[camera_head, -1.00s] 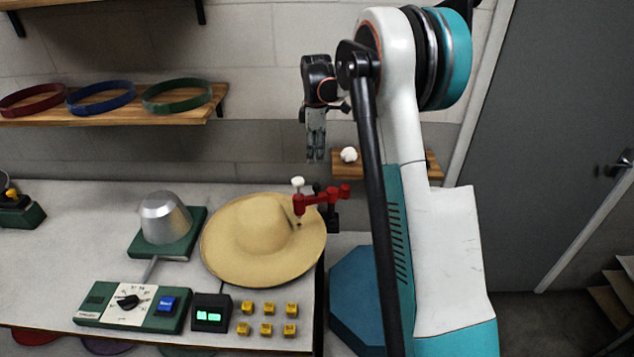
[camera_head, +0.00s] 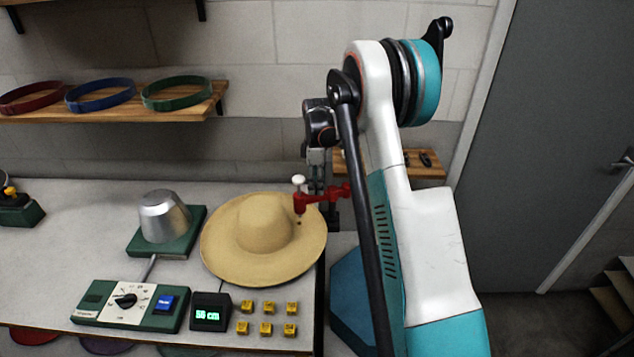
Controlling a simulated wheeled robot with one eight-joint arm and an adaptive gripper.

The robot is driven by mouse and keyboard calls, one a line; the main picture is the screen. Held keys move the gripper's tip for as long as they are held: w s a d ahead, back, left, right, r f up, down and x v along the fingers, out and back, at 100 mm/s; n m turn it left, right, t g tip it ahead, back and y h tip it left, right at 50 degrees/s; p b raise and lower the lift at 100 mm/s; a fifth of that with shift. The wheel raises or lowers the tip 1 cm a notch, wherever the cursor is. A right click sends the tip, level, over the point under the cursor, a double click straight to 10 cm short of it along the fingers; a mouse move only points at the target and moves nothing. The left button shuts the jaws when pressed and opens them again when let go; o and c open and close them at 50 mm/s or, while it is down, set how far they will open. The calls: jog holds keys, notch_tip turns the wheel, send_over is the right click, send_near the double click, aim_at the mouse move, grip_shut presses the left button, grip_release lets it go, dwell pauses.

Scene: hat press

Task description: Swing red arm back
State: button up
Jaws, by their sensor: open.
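The red arm (camera_head: 318,197) reaches left from its dark post at the bench's right edge. Its free end is over the right brim of the straw hat (camera_head: 265,235), with a white knob (camera_head: 298,180) on top and a small tip below. My gripper (camera_head: 317,188) points down, open and empty, just right of the white knob. Its fingers come down behind the red arm in this view, so I cannot tell whether they touch it. Part of the arm's post is hidden by my own arm.
A metal cone (camera_head: 163,216) on a green base stands left of the hat. A control box (camera_head: 130,306), a display (camera_head: 210,312) and several yellow blocks (camera_head: 267,328) lie in front. A wooden shelf (camera_head: 120,105) with coloured bands hangs above; a small shelf (camera_head: 425,170) is behind my arm.

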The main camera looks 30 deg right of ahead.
grip_shut()
jog(key=shift+w, duration=0.1)
jog(key=w+d+m+b, duration=0.2)
jog(key=w+d+m, duration=0.2)
jog(key=m, duration=1)
jog(key=shift+w+d+b, duration=0.15)
jog(key=shift+d+b, duration=0.2)
jog(key=shift+b, duration=0.05)
dwell(0.5)
